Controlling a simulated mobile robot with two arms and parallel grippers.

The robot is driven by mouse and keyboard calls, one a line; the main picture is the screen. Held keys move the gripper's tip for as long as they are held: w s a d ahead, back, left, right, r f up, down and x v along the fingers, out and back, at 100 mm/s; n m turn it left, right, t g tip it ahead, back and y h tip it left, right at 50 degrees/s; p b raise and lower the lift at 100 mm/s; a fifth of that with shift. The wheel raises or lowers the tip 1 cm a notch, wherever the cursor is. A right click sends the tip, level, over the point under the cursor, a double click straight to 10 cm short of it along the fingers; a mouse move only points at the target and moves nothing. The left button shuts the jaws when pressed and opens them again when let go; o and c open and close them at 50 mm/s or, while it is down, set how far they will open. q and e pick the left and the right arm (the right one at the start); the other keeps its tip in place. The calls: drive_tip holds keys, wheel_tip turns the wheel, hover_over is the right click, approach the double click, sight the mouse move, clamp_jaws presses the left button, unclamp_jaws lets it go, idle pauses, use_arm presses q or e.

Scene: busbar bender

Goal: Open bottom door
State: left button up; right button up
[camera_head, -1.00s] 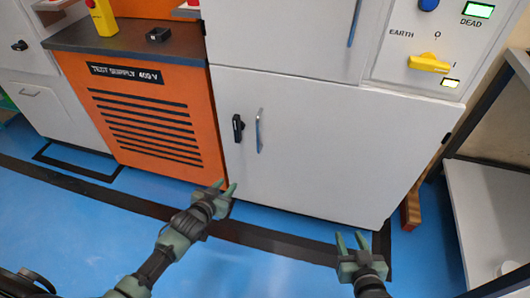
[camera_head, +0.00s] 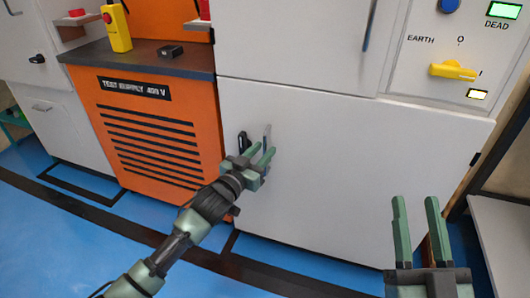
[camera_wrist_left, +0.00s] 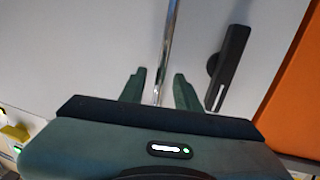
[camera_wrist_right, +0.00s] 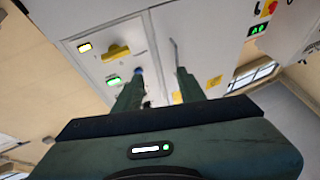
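The bottom door (camera_head: 350,190) is a large pale grey panel and is shut in the head view. Its vertical metal bar handle (camera_head: 267,137) is near its left edge, partly hidden by my left gripper (camera_head: 262,160). A black latch (camera_head: 243,142) sits just left of the handle. In the left wrist view, the handle (camera_wrist_left: 168,45) runs between the two open fingers of the left gripper (camera_wrist_left: 158,88), and the black latch (camera_wrist_left: 229,67) lies to the right. Contact with the handle cannot be told. My right gripper (camera_head: 416,230) is open and empty, in front of the door's lower right.
An orange test supply cabinet (camera_head: 150,130) stands left of the door. Above right is a panel with a yellow switch (camera_head: 453,71) and lit displays. A pale shelf (camera_head: 500,235) is at the right edge. Blue floor (camera_head: 60,240) is open in front.

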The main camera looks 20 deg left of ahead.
use_arm(q)
drive_tip(key=shift+w+d, duration=0.2)
drive_tip(key=shift+w, duration=0.5)
use_arm(e)
drive_tip(key=shift+s+r+t, duration=0.3)
drive_tip(key=shift+r+t, duration=0.05)
drive_tip(key=shift+r, duration=0.15)
drive_tip(key=shift+s+r+t, duration=0.25)
drive_tip(key=shift+r+t, duration=0.1)
drive_tip(key=shift+r, duration=0.1)
use_arm(q)
clamp_jaws()
